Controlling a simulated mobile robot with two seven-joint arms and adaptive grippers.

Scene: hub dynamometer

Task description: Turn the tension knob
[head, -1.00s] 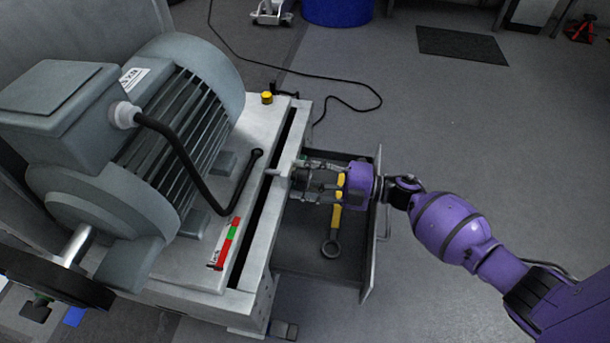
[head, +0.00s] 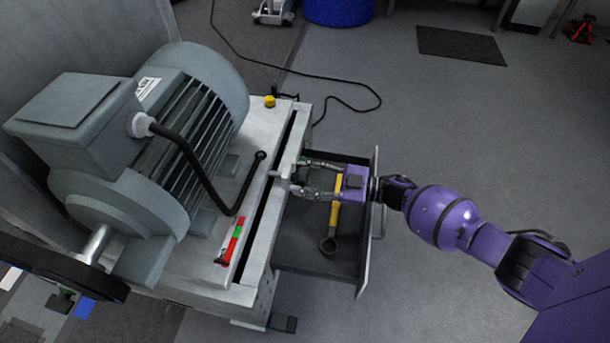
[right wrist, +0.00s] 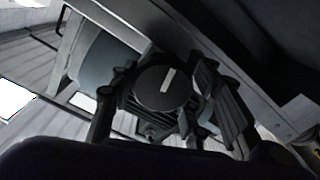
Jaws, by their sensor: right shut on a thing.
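The tension knob (right wrist: 165,90) is a dark round dial with a white pointer line. In the right wrist view it sits between my finger pads, its pointer near upright and tilted slightly right. My right gripper (head: 297,178) is shut on it at the right side of the bench, above the open drawer. In the head view the fingers lie to either side, and I cannot make out the knob clearly there. My left gripper is not in view.
The open drawer (head: 318,262) below my right gripper holds a yellow-handled wrench (head: 334,215). A large grey motor (head: 150,150) with a black cable fills the bench at left. A yellow button (head: 269,101) stands at the bench's back corner.

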